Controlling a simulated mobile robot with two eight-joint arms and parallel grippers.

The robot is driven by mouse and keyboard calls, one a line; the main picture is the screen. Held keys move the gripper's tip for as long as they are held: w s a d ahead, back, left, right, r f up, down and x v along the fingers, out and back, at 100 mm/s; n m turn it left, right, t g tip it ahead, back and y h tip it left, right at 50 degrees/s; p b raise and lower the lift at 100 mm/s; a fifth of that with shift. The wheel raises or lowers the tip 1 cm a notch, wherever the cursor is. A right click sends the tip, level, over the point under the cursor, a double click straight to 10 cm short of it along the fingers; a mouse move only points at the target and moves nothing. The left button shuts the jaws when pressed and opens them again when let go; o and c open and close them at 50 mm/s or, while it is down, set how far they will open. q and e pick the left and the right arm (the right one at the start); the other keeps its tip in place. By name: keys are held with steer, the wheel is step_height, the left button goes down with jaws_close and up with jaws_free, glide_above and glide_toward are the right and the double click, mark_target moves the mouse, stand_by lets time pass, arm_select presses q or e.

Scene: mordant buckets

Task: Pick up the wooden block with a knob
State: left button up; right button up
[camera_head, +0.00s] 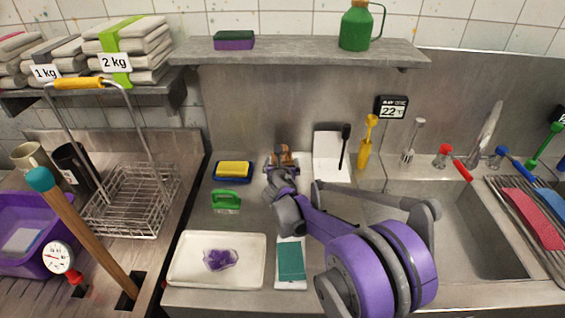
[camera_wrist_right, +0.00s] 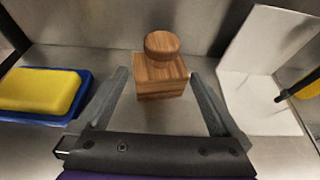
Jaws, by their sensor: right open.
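The wooden block with a round knob on top (camera_wrist_right: 161,75) stands upright on the steel counter against the back panel. It also shows in the head view (camera_head: 284,156), partly hidden behind my gripper. My right gripper (camera_wrist_right: 163,95) is open, with one finger on each side of the block in the wrist view. The fingers look apart from the block, which sits at or just beyond their tips. My left gripper is not in view.
A yellow sponge on a blue tray (camera_wrist_right: 40,92) lies left of the block. A white board (camera_wrist_right: 262,70) leans at the right with a black-handled tool (camera_head: 344,146). A shelf (camera_head: 300,53) hangs above. A white tray (camera_head: 181,270) and a green-handled brush (camera_head: 226,200) lie nearer.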

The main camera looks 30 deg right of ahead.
mark_target(283, 158)
steer(key=x, duration=0.6)
steer(key=shift+s+f+p, duration=0.2)
steer(key=shift+p, duration=0.1)
steer(key=c, duration=1.2)
